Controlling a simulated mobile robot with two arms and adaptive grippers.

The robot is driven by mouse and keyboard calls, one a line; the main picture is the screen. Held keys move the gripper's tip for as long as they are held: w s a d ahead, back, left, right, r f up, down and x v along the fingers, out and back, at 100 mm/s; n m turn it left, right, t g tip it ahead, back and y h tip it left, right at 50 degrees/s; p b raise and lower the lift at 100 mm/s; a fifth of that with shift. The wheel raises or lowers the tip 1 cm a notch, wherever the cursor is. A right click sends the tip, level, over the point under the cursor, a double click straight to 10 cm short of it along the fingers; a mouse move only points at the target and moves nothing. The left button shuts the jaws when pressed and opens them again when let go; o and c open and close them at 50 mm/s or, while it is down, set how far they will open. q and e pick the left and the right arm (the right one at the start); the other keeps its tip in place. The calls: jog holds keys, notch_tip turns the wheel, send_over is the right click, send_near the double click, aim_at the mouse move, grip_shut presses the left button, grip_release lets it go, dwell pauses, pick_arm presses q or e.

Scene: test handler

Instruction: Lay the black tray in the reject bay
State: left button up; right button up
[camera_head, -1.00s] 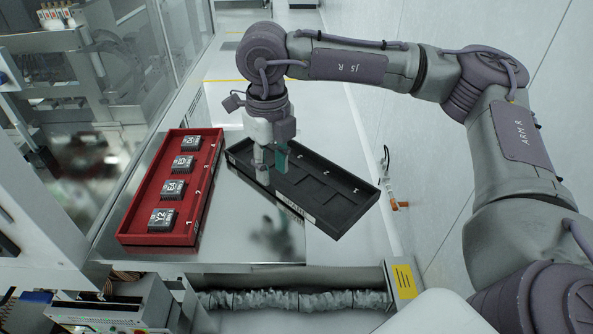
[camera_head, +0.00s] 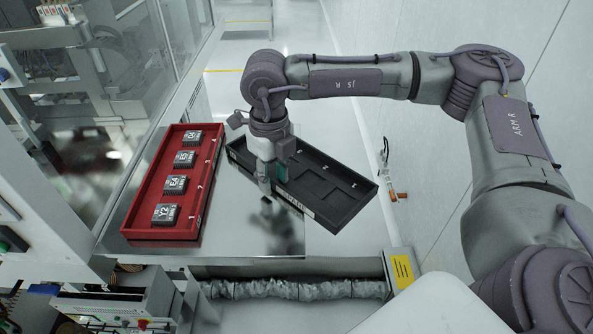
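The black tray (camera_head: 343,209) lies slantwise at the right of the steel table, its right end past the table's right edge in the picture. Its pockets look empty, with small white numbers along the far wall. My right gripper (camera_head: 272,187) is at the tray's near left long wall, pointing down. A grey finger is outside the wall and a teal one inside, with a gap between them. Whether either touches the wall is hard to see. My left gripper is out of view. No bay marked as the reject bay can be made out.
A red tray (camera_head: 207,168) with several numbered black chips stands left of the black tray. The shiny steel table (camera_head: 230,228) is bare between and in front of the trays. A glass-walled machine stands at the left and a white wall at the right.

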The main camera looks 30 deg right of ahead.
jog(key=shift+f, duration=0.15)
dwell(0.5)
grip_shut()
